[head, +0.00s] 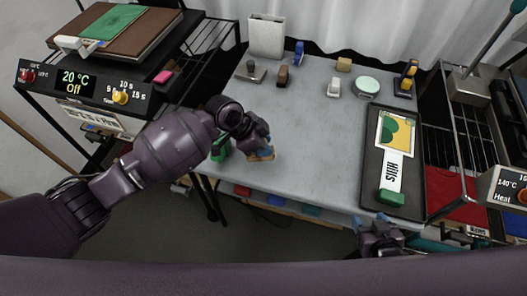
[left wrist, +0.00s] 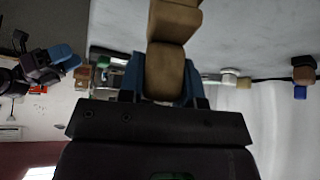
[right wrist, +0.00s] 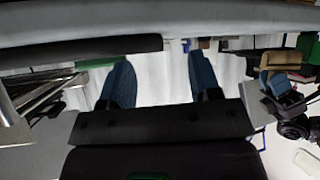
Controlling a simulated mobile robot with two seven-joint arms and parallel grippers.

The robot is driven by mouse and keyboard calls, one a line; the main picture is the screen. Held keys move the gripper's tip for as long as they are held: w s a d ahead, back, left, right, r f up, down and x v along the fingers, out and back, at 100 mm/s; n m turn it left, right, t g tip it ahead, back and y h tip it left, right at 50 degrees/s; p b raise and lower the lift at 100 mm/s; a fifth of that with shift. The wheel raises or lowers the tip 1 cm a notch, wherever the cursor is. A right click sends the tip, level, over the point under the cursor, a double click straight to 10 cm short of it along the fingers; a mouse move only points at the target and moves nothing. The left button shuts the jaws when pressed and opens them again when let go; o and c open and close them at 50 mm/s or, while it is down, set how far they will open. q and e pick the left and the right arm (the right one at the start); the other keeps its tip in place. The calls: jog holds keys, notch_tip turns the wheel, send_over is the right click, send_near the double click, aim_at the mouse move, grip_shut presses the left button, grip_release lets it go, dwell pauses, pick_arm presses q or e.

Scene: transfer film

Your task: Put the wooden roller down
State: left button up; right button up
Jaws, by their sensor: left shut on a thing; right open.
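The wooden roller (head: 264,156) is a tan piece held low at the left part of the grey table (head: 310,140). My left gripper (head: 258,150) is shut on it. In the left wrist view the roller (left wrist: 168,65) sits between the blue fingertips, and its rounded tan body points away from the gripper. I cannot tell whether it touches the tabletop. The roller (right wrist: 280,60) also shows at the right of the right wrist view. My right gripper (head: 375,222) is open and empty at the table's front right edge; its blue fingers stand apart in the right wrist view (right wrist: 161,80).
A black tray (head: 370,175) at the right holds a picture, a "Hills" strip (head: 392,172) and a green block (head: 391,198). Small tools, a white holder (head: 267,35) and a round pale-green-topped pot (head: 366,87) stand at the back. The table's middle is clear.

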pick_arm(q)
jog(key=shift+f, duration=2)
jog(key=shift+f+b, duration=0.1)
jog(key=shift+b, duration=0.2)
jog(key=o, duration=1)
